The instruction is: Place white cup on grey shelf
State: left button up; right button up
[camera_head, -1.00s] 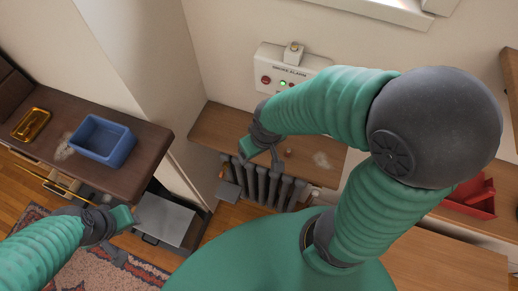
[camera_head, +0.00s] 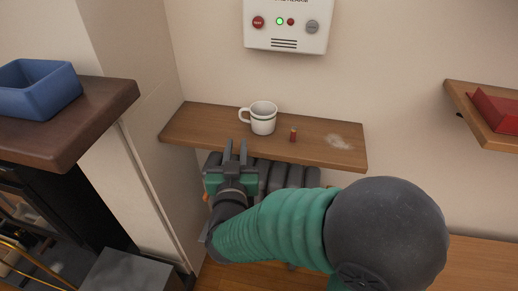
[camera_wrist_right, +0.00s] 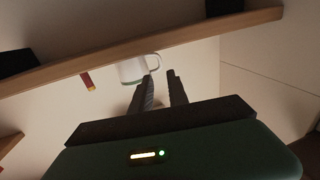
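A white cup (camera_head: 263,119) with a dark rim line stands upright on the wooden wall shelf (camera_head: 195,123), its handle to the left. It also shows in the right wrist view (camera_wrist_right: 132,71), where the picture is inverted. My right gripper (camera_head: 236,146) is at the shelf's front edge, in front of and slightly left of the cup. Its two fingers are apart, with nothing between them; they also show in the wrist view (camera_wrist_right: 162,82). A grey flat-topped surface (camera_head: 128,274) is low at the left; I cannot tell whether it is the grey shelf. My left gripper is out of view.
A small red cylinder (camera_head: 293,135) and a white smudge (camera_head: 339,142) are right of the cup. A smoke alarm (camera_head: 287,26) hangs above. A radiator (camera_head: 290,176) is below the shelf. A blue bin (camera_head: 38,88) sits on the dark counter (camera_head: 105,109) at left.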

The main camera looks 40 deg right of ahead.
aim_at(240, 113)
jog(key=b+x, duration=0.2)
jog(key=x, duration=0.9)
jog(key=shift+a, duration=0.1)
jog(key=b+x, duration=0.1)
jog(key=x, duration=0.5)
jog(key=shift+s+r+b, duration=0.1)
jog(key=shift+r+b, duration=0.1)
jog(key=shift+b, duration=0.15)
jog(key=shift+s+r, duration=0.1)
jog(key=shift+c, duration=0.6)
grip_shut()
